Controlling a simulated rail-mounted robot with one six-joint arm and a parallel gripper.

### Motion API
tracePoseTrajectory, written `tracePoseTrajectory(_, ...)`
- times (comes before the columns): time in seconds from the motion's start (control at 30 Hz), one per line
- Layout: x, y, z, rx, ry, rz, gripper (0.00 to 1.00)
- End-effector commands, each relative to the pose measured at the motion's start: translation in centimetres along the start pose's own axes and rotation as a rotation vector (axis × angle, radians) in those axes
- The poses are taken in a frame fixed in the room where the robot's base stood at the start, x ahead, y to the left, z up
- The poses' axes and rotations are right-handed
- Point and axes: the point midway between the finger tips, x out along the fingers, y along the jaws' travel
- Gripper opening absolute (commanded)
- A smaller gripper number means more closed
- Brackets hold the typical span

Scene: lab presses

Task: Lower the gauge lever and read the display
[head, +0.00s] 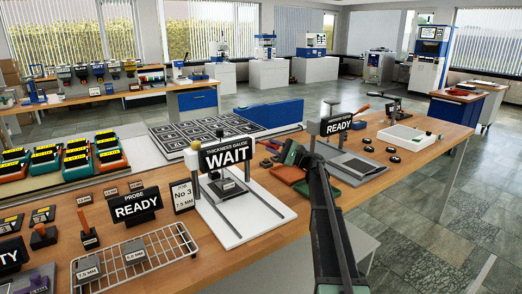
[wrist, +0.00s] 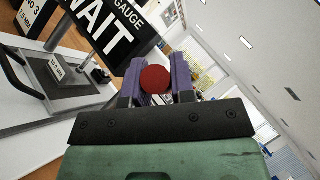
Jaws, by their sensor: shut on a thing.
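The thickness gauge stands on a white base (head: 262,217) near the middle of the bench. Its black display (head: 227,152) reads WAIT; part of this sign also shows in the wrist view (wrist: 108,28). A small grey block (head: 227,186) sits under the gauge and shows in the wrist view (wrist: 57,69) too. My gripper (wrist: 157,76) has its two purple fingers on either side of the lever's round red knob (wrist: 155,79), shut on it. In the head view my gripper (head: 287,150) is right of the display. The lever's shaft is mostly hidden.
A card (head: 183,196) reading No 3, 7.5 MM stands left of the gauge. A PROBE sign (head: 136,206) reading READY and a wire rack (head: 178,243) are farther left. Another READY sign (head: 338,125) stands behind my arm. Orange and green pads lie close by.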

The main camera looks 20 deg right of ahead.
Motion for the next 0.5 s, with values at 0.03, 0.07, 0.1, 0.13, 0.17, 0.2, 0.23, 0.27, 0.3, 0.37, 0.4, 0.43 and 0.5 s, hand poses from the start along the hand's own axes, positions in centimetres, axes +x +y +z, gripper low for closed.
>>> tracePoseTrajectory(0.03,-0.13,0.05,0.0,-0.001,-0.001,0.0,0.0)
tracePoseTrajectory(0.07,-0.15,0.02,0.01,-0.002,-0.001,0.0,0.0)
tracePoseTrajectory(0.1,-0.16,0.0,0.03,-0.002,-0.001,-0.001,0.0)
tracePoseTrajectory(0.13,-0.15,-0.01,0.03,-0.002,-0.001,-0.001,0.0)
tracePoseTrajectory(0.17,-0.14,-0.01,0.04,-0.002,-0.001,-0.001,0.0)
tracePoseTrajectory(0.2,-0.12,-0.01,0.04,-0.002,-0.001,0.0,0.0)
tracePoseTrajectory(0.23,-0.12,-0.01,0.04,-0.002,-0.001,0.0,0.0)
tracePoseTrajectory(0.27,-0.12,-0.01,0.04,-0.002,-0.001,0.0,0.0)
tracePoseTrajectory(0.3,-0.11,0.0,0.04,-0.002,-0.001,0.0,0.0)
tracePoseTrajectory(0.37,-0.11,0.0,0.04,-0.002,-0.001,0.0,0.26)
tracePoseTrajectory(0.4,-0.11,-0.01,0.03,-0.002,-0.001,0.0,0.32)
tracePoseTrajectory(0.43,-0.11,-0.01,0.03,-0.002,-0.001,0.0,0.37)
tracePoseTrajectory(0.5,-0.1,-0.01,0.02,-0.002,-0.001,0.0,0.48)
